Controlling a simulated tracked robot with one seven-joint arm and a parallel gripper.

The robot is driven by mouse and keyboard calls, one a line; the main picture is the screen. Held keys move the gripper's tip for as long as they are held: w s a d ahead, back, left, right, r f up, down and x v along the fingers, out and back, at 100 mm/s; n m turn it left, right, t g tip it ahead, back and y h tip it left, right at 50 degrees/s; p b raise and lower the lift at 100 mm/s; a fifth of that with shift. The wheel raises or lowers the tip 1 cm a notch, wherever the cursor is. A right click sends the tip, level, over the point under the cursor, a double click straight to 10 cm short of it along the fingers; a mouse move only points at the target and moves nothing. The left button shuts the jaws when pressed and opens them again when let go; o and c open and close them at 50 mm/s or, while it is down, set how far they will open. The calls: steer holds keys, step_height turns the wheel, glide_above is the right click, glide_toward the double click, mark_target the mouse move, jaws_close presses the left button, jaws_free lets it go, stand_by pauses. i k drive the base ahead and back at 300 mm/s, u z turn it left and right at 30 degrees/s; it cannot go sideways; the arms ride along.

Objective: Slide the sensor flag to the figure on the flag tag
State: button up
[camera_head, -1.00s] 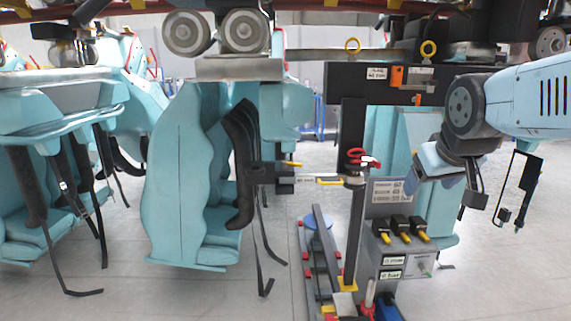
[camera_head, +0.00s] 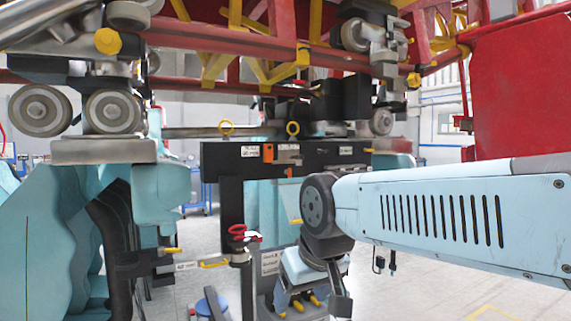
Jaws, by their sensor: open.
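The sensor flag appears to be the small orange piece (camera_head: 268,153) on the black crossbeam (camera_head: 222,160). A white tag (camera_head: 249,151) sits just left of it, and a pale scale strip (camera_head: 288,150) just right of it. The tag's print is too small to read. My gripper (camera_head: 311,285) is open and points down, below and to the right of the orange piece and apart from it. It hangs in front of the control box, and my arm's wrist covers part of the space below the beam.
A black post (camera_head: 229,190) carries red-handled and yellow-handled levers (camera_head: 237,231) left of my gripper. The control box (camera_head: 270,263) is partly hidden. Red track (camera_head: 270,45) and wheels (camera_head: 113,111) are overhead. Open floor lies at right.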

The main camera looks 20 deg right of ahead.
mark_target(298, 159)
steer(key=k, duration=0.65)
steer(key=z, duration=0.45)
steer(key=i, duration=1.15)
steer(key=u, duration=0.45)
